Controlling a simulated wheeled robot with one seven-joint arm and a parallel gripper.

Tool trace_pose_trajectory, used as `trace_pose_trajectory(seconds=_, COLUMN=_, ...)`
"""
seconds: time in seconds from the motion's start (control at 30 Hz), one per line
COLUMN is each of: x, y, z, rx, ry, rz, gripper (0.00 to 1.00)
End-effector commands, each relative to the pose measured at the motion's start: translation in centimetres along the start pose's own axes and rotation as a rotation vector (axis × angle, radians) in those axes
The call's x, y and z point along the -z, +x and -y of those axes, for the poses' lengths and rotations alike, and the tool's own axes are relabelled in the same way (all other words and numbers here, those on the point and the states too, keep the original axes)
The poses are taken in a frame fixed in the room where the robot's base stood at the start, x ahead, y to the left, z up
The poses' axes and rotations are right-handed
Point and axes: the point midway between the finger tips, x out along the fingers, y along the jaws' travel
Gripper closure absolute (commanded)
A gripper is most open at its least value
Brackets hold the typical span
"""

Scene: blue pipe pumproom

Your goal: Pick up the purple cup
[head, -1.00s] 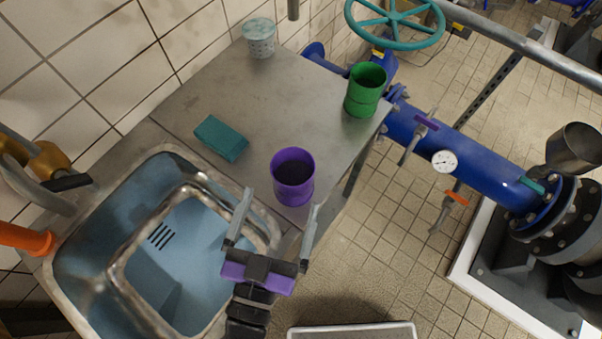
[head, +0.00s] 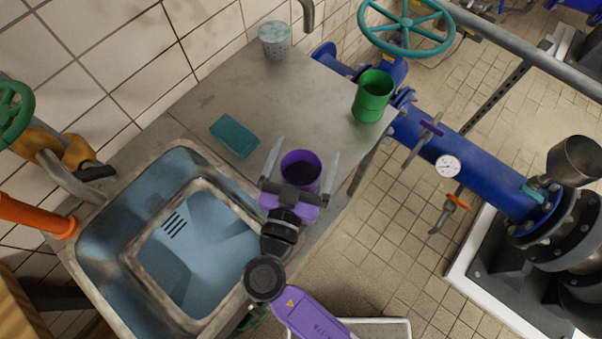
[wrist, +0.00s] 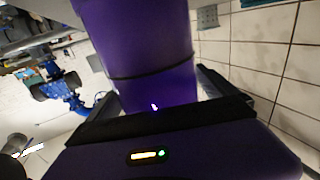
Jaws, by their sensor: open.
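The purple cup (head: 301,169) stands upright on the metal counter, right of the sink, near the counter's front edge. My gripper (head: 304,162) is open, with one finger on each side of the cup, and its palm is close to the cup's near side. In the wrist view the purple cup (wrist: 143,60) fills the middle, between the two fingers. I cannot tell whether either finger touches it.
A green cup (head: 372,97) stands at the counter's right edge. A teal sponge-like block (head: 234,137) lies left of the purple cup. A perforated pale cup (head: 275,42) stands at the back. The sink basin (head: 195,250) lies left, blue pipework (head: 480,175) right.

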Motion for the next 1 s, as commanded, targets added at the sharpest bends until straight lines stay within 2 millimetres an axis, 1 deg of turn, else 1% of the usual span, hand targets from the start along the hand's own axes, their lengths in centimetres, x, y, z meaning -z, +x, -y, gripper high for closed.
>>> trace_pose_trajectory(seconds=0.23, x=-0.03, y=0.2, z=-0.01, rx=0.0, ry=0.0, rz=0.0, gripper=0.04)
trace_pose_trajectory(seconds=0.27, x=-0.03, y=0.19, z=-0.01, rx=0.0, ry=0.0, rz=0.0, gripper=0.08)
trace_pose_trajectory(seconds=0.3, x=-0.03, y=0.19, z=-0.01, rx=0.0, ry=0.0, rz=0.0, gripper=0.16)
trace_pose_trajectory(seconds=0.37, x=-0.02, y=0.19, z=-0.01, rx=0.0, ry=0.0, rz=0.0, gripper=0.28)
trace_pose_trajectory(seconds=0.4, x=-0.02, y=0.18, z=-0.01, rx=0.0, ry=0.0, rz=0.0, gripper=0.35)
trace_pose_trajectory(seconds=0.47, x=-0.02, y=0.18, z=-0.01, rx=0.0, ry=0.0, rz=0.0, gripper=0.47)
trace_pose_trajectory(seconds=0.5, x=-0.02, y=0.17, z=-0.01, rx=0.0, ry=0.0, rz=0.0, gripper=0.55)
trace_pose_trajectory(seconds=0.7, x=-0.01, y=0.17, z=0.0, rx=0.0, ry=0.0, rz=0.0, gripper=0.93)
trace_pose_trajectory(seconds=1.0, x=0.22, y=0.18, z=0.0, rx=0.0, ry=0.001, rz=-0.001, gripper=0.93)
